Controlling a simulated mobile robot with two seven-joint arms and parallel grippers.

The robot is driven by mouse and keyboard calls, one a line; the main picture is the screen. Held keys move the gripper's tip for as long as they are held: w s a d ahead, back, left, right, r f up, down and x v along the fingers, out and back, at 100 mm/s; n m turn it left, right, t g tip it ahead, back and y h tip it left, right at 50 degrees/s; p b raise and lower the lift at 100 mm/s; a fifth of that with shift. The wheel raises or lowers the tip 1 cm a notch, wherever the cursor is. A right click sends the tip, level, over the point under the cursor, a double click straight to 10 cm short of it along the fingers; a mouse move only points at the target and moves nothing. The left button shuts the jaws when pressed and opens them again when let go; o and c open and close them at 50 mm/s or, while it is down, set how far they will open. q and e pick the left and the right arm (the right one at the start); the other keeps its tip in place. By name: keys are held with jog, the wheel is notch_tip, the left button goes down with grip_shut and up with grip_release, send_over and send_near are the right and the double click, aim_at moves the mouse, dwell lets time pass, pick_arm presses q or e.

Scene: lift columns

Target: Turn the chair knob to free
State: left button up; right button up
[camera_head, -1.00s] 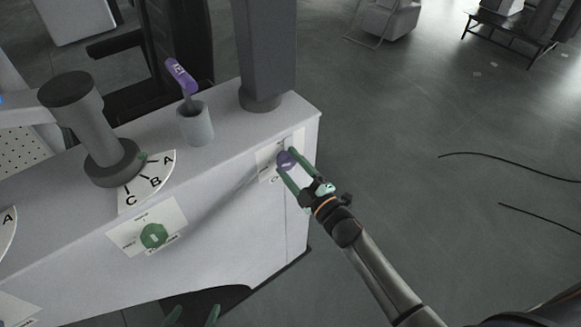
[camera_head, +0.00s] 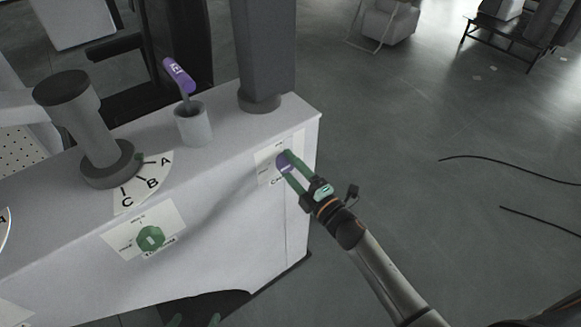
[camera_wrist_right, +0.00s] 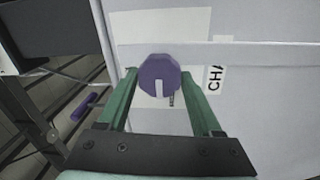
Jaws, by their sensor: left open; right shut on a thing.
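The chair knob is a purple knob (camera_head: 283,162) on a white label plate (camera_head: 265,166) at the right end of the console's front face. My right gripper (camera_head: 285,163) is shut on it, with green fingers on either side. In the right wrist view the knob (camera_wrist_right: 160,80) sits between the fingertips, its white mark pointing down in that picture. Part of a label reading "CH" (camera_wrist_right: 214,78) shows beside it. The plate's other lettering is too small or covered to read. My left gripper (camera_head: 195,321) shows only its green fingertips, apart and empty, at the bottom edge.
A green knob (camera_head: 150,238) on its own label is further left on the same face. On top stand a grey lever with an A-B-C dial (camera_head: 143,182), a purple-handled stick (camera_head: 179,74) in a grey cup, and a dark column (camera_head: 262,55). The floor at right is mostly open.

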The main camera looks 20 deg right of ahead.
jog(key=o, duration=1.3)
jog(key=shift+o, duration=0.2)
jog(key=shift+s, duration=0.1)
jog(key=v, duration=1.2)
jog(key=shift+s+d, duration=0.1)
jog(key=shift+d, duration=0.05)
